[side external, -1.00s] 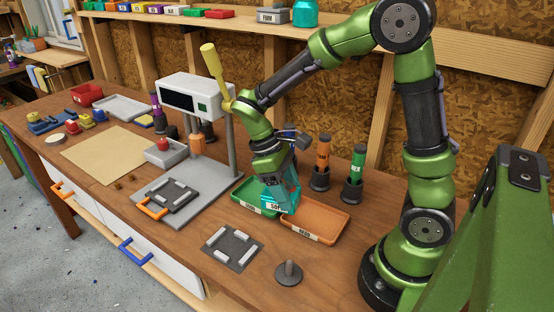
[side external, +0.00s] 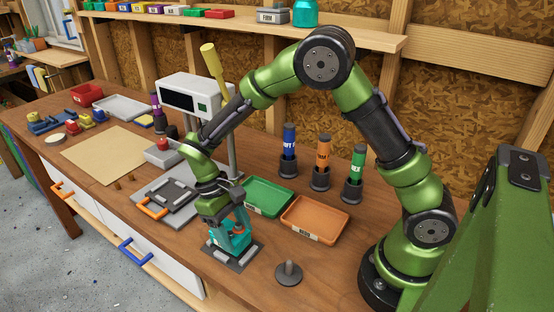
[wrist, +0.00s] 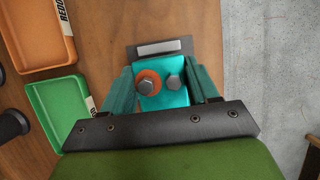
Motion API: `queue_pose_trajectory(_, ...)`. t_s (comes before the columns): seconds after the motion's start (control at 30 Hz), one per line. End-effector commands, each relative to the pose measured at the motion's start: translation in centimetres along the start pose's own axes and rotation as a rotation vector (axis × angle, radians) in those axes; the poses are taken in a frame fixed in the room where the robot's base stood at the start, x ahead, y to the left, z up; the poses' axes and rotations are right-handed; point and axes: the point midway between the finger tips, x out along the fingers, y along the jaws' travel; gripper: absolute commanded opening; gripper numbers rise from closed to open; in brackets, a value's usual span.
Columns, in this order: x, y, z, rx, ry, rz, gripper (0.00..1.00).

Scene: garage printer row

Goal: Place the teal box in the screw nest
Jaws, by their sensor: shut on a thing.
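The teal box (side external: 238,246) is held between the fingers of my gripper (side external: 230,232), upright and low over the dark flat nest (side external: 259,244) with pale bars at the front of the bench. In the wrist view the box (wrist: 160,98) sits between the teal fingers (wrist: 161,90). An orange ring with a hex bolt head and a second grey bolt show on its top. The nest (wrist: 187,45) shows beyond the box with one pale bar; the box hides most of it. I cannot tell whether the box touches the nest.
A green tray (side external: 285,190) and an orange tray (side external: 325,205) lie to the right. A round black base with a peg (side external: 288,274) stands right of the nest. A press (side external: 190,97) with another barred plate stands behind left. Several labelled bottles stand at the back.

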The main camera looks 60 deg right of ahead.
Motion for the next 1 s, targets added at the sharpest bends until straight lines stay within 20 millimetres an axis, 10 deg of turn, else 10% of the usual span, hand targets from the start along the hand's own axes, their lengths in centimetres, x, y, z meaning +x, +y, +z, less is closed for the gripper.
queue_pose_trajectory(0.5, 1.9, 0.0, -0.8, 0.000, 0.000, 0.000, 0.24)
queue_pose_trajectory(0.53, 2.0, 0.0, -0.8, 0.000, -0.001, 0.000, 0.61)
queue_pose_trajectory(0.7, 1.9, 0.0, -0.8, 0.000, 0.000, 0.000, 0.85)
queue_pose_trajectory(1.0, 1.8, 0.0, -0.7, 0.000, 0.001, 0.000, 0.85)
